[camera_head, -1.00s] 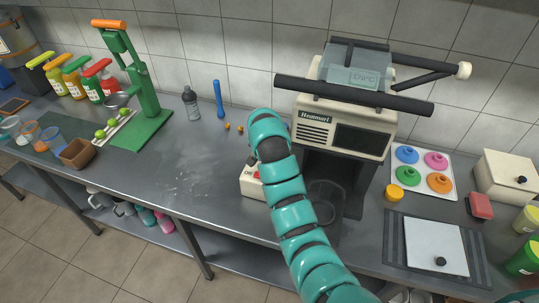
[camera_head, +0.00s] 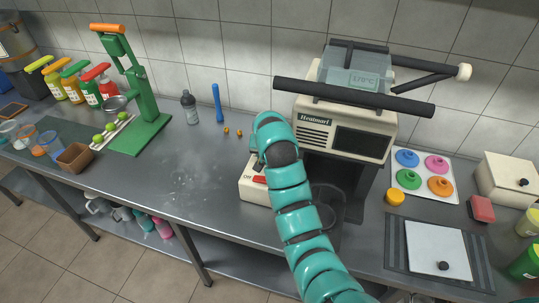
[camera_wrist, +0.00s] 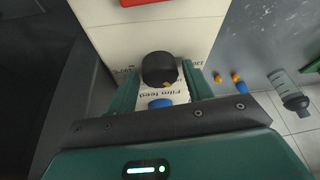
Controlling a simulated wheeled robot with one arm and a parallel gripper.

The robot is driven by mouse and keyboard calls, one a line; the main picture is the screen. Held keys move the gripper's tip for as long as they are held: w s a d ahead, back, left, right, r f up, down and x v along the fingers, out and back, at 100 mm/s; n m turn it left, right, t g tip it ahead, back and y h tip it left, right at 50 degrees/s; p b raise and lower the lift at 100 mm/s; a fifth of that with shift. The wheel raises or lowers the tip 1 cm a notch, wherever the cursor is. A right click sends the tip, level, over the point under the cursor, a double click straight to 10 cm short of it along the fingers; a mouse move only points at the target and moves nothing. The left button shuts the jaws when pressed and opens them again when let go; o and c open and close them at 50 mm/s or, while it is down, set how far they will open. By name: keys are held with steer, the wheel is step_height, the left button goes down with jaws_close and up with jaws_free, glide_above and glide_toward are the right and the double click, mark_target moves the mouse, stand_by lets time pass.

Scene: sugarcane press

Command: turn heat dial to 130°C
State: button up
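In the wrist view the heat dial (camera_wrist: 159,68) is a round black knob with a small orange mark at its lower right. It stands on the white face of the control box (camera_wrist: 130,40), which also shows in the head view (camera_head: 253,190). My gripper (camera_wrist: 160,88) has one teal finger on each side of the dial, with a narrow gap visible at each side. A blue button (camera_wrist: 160,103) and the words "Film feed" lie nearer the palm. Temperature print beside the dial is partly covered by the fingers. In the head view my arm hides the gripper and dial.
A red switch (camera_head: 259,179) is on the box. The sealing machine (camera_head: 345,130) stands close to the right of my arm.

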steer(key=shift+o, duration=0.5)
steer(key=shift+a+r+m+h+p, duration=0.2)
steer(key=shift+m+h+p, duration=0.3)
steer(key=shift+m+p, duration=0.55)
steer(key=m+p, duration=0.1)
steer(key=m, duration=0.1)
steer(key=m+g+h+p, duration=0.1)
steer(key=m+p, duration=0.1)
steer(key=m, duration=0.1)
steer(key=shift+r+h, duration=0.1)
steer(key=shift+h, duration=0.2)
steer(key=m+p, duration=0.1)
steer(key=m, duration=0.1)
steer(key=m+g+h+p, duration=0.1)
steer(key=m+p, duration=0.1)
steer(key=shift+w+f, duration=0.1)
steer(key=shift+f, duration=0.1)
steer(key=shift+m+g, duration=0.5)
steer(key=shift+m, duration=0.45)
steer(key=shift+f+m+h+p, duration=0.1)
steer(key=shift+m+h+p, duration=0.2)
steer(key=shift+w+a, duration=0.1)
steer(key=shift+a, duration=0.05)
